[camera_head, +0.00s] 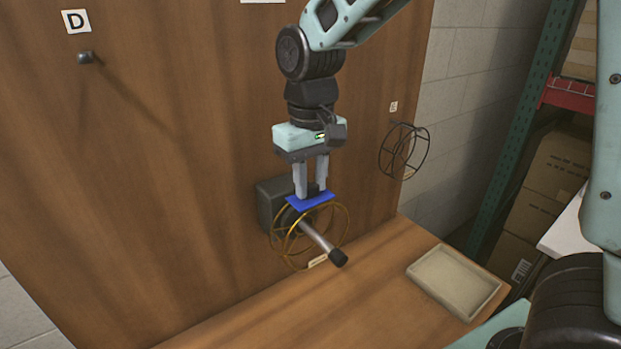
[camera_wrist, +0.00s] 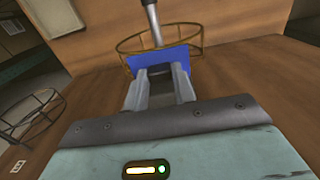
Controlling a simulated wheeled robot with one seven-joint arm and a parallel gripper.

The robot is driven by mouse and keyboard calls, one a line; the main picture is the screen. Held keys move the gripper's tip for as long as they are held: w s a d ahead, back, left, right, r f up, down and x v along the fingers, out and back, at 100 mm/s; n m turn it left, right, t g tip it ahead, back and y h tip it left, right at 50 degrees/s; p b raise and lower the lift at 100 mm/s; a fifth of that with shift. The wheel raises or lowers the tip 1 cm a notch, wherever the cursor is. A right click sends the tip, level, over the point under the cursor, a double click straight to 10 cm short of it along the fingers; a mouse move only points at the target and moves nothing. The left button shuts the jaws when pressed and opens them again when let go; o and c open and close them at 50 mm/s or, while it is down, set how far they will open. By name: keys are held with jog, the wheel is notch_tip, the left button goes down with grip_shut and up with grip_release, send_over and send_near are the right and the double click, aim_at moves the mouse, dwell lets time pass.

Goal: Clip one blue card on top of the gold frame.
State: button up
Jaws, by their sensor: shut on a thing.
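The gold frame (camera_head: 346,229) is a round wire cage around a grey rod with a black tip, in front of a dark box on the wooden panel. It also shows in the wrist view (camera_wrist: 122,47). The blue card (camera_head: 310,201) lies at the top of the gold frame, roughly flat, and looks to touch or nearly touch its upper wire; I cannot tell whether it is clipped on. My gripper (camera_head: 311,192) points down and is shut on the blue card, which also shows between and beyond the fingertips in the wrist view (camera_wrist: 160,62).
A black wire frame (camera_head: 404,151) hangs on the panel to the right. A shallow beige tray (camera_head: 455,282) rests on the wooden table (camera_head: 375,310), empty. A peg (camera_head: 85,57) sticks out under the D label at the upper left. The table between frame and tray is clear.

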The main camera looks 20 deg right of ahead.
jog(key=o, duration=1)
jog(key=shift+r, duration=0.15)
notch_tip(320, 180, up, 18)
jog(key=f+b, duration=0.1)
jog(key=b, duration=0.1)
jog(key=s+a+f+n+b, duration=0.1)
jog(key=s+a+f+n, duration=0.1)
jog(key=s+a+f, duration=0.4)
jog(key=s+a+f+n, duration=0.1)
jog(key=s+f, duration=0.3)
jog(key=f, duration=0.4)
jog(key=s+f+n, duration=0.1)
jog(key=s+f, duration=0.6)
jog(key=s+f+n, duration=0.1)
jog(key=s+f, duration=0.3)
jog(key=shift+d+f+n+y+b, duration=0.1)
jog(key=shift+d+n+y+b, duration=0.2)
jog(key=shift+d, duration=0.05)
